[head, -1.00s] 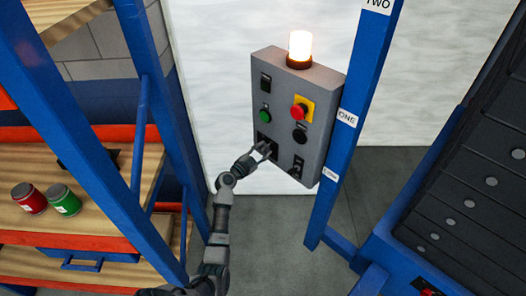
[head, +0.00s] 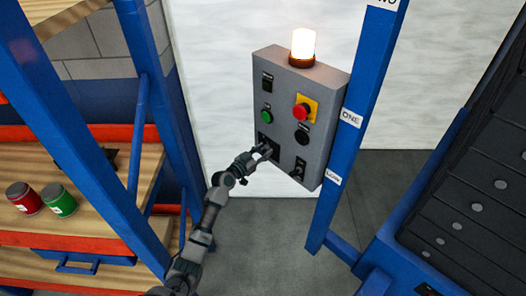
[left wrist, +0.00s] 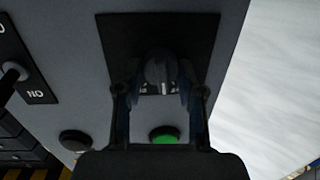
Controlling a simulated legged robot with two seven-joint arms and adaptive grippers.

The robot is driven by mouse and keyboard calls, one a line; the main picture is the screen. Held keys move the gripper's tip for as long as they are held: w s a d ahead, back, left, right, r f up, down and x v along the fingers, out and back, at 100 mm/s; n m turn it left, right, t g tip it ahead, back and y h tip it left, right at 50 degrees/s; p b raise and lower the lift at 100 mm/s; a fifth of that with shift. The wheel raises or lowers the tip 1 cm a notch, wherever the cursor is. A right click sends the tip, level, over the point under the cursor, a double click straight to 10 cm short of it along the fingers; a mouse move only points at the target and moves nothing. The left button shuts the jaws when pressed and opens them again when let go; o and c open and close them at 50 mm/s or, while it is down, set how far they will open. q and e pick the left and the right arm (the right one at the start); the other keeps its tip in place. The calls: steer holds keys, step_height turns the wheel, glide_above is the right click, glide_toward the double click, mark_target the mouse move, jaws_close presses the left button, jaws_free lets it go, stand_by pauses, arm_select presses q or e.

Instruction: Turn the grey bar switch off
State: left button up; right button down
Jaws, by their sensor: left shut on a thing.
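The grey control panel (head: 284,112) is mounted beside a blue post. The grey bar switch (left wrist: 158,68) is a rounded grey knob on a black square plate (left wrist: 115,45), which shows in the head view at the panel's lower left. My left gripper (head: 264,152) is at this plate, and in the left wrist view its two fingers (left wrist: 160,98) are on either side of the knob, shut on it. The fingers hide part of the knob, and its pointing direction is hard to tell. My right gripper is not in view.
The panel also has a green button (head: 266,115), a red emergency button (head: 301,112), a black round button (head: 301,136) and a lever switch (head: 299,169). A lit lamp (head: 303,46) stands on top. Blue posts flank the space, with red and green jars (head: 59,200) shelved left.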

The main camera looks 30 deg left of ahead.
arm_select(q)
steer(key=shift+f+n+g+p, duration=0.2)
steer(key=shift+f+n+p, duration=0.1)
steer(key=shift+n, duration=0.75)
steer(key=shift+f+n+g+p, duration=0.2)
steer(key=shift+f+n+p, duration=0.05)
steer(key=shift+n, duration=0.8)
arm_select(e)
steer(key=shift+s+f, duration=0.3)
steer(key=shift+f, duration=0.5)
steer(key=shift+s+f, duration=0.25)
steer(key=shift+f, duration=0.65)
arm_select(q)
steer(key=o, duration=0.9)
steer(key=shift+o, duration=1.2)
steer(key=shift+w, duration=0.1)
steer(key=shift+a+r, duration=0.1)
steer(key=shift+r, duration=0.05)
steer(key=shift+r, duration=0.1)
